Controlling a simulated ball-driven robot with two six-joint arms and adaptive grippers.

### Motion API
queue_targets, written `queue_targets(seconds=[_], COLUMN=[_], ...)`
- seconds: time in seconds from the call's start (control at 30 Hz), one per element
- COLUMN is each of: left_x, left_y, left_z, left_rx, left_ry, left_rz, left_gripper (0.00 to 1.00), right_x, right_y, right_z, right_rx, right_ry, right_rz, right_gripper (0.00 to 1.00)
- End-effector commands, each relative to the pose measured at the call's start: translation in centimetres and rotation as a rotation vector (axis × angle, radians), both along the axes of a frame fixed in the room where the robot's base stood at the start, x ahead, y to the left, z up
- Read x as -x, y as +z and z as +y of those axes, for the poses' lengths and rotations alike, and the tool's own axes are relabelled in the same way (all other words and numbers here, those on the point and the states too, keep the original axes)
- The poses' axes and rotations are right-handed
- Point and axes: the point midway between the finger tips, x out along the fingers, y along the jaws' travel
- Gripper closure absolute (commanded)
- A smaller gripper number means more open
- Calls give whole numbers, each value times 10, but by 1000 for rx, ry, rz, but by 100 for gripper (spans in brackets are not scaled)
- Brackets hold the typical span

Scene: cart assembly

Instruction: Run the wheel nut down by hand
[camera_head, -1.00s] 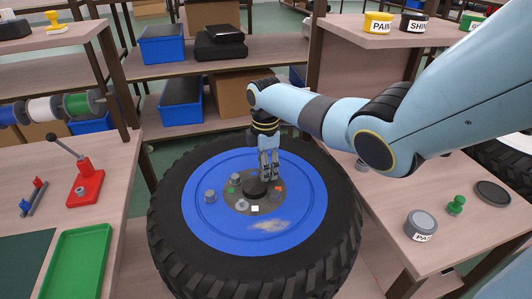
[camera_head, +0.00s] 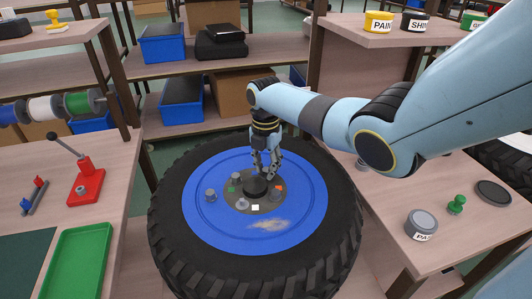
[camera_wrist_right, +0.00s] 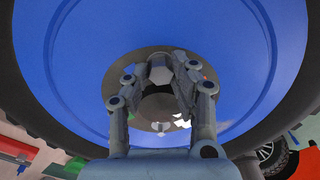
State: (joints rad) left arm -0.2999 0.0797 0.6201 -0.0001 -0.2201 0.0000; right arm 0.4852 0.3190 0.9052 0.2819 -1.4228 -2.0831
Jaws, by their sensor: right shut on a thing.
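The wheel lies flat, with a black tyre (camera_head: 172,230), a blue rim (camera_head: 205,225) and a dark hub plate (camera_head: 268,203). A round black hub cap (camera_head: 256,187) stands in the middle. My right gripper (camera_head: 266,172) points down at the far right side of the cap. In the right wrist view its fingers (camera_wrist_right: 160,76) are shut on a grey hexagonal wheel nut (camera_wrist_right: 160,66). The nut is hidden in the head view, and its seating depth cannot be told. My left gripper is out of view.
Green, orange and white marks (camera_head: 255,207) are on the hub plate. A left bench (camera_head: 120,180) holds a green tray (camera_head: 78,262) and a red lever tool (camera_head: 86,185).

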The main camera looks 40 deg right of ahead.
Motion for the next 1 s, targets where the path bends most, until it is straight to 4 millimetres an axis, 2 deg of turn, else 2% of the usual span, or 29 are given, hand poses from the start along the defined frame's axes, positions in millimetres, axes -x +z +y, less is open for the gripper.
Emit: queue_targets(seconds=[0.43,0.47,0.67,1.0], left_x=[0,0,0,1], left_y=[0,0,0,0], left_z=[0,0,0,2], left_rx=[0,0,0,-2], left_ry=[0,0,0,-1], left_rz=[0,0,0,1], left_gripper=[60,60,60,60], right_x=[-1,-1,0,-1], right_y=[0,0,0,4], right_z=[-1,-1,-1,-2], right_rx=[-2,-2,-1,0], right_ry=[-1391,-1445,-1426,-1425], right_rz=[-1,-1,-1,-2], right_gripper=[100,75,49,49])
